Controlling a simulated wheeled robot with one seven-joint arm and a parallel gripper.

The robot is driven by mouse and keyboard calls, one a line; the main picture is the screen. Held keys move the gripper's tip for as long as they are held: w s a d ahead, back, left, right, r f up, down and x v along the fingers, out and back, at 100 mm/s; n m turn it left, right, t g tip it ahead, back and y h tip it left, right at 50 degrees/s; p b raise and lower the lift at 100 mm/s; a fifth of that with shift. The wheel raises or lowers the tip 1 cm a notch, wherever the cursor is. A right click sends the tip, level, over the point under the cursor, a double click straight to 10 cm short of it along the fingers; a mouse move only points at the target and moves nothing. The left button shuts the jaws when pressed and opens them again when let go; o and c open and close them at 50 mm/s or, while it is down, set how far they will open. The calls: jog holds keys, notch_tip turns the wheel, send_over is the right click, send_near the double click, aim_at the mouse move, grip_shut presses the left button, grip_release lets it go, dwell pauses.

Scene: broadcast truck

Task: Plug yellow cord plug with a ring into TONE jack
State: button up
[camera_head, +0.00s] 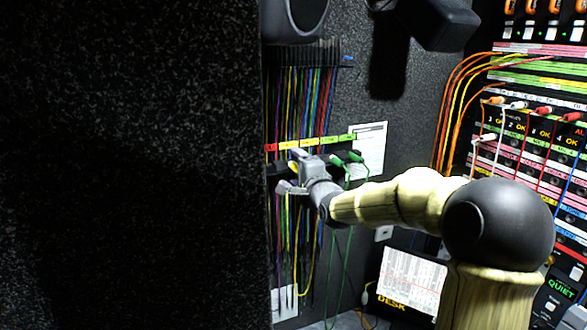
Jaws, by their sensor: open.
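My gripper (288,176) is open, with its fingers in front of a dark strip on the far wall. A small yellow piece (293,167) shows between the fingers; I cannot tell whether it is the plug with a ring. A yellow cord (303,285) hangs in a loop below the gripper. Coloured labels, red, yellow and green (327,140), run along the strip's top. The jack panel (535,150) at the right holds orange, white and red plugs. The TONE jack's label is not legible, and I cannot pick that jack out.
A speckled dark wall (130,170) fills the left. Many coloured cords (305,95) hang from a rack above the strip. Two green plugs (346,158) sit right of my gripper. A lit DESK sheet (410,283) is low at centre right. Orange and yellow cables (450,100) drape beside the panel.

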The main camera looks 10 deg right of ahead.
jog(key=s+d, duration=0.3)
jog(key=s, duration=1.2)
jog(key=shift+s+p, duration=0.3)
jog(key=shift+s, duration=0.1)
jog(key=s+d+f+n+g+h, duration=0.1)
jog(key=s+f+n+g+h, duration=0.2)
jog(key=f, duration=0.5)
jog(key=s+f+n+g+h, duration=0.15)
jog(key=f+n+g, duration=0.25)
jog(key=f, duration=0.4)
jog(key=s+a+f+n+g+y, duration=0.1)
jog(key=s+a+f+n+g, duration=0.3)
jog(key=s+f+n+g, duration=0.4)
jog(key=s+f, duration=0.2)
jog(key=s, duration=0.3)
jog(key=shift+s+n, duration=0.3)
jog(key=shift+n, duration=0.1)
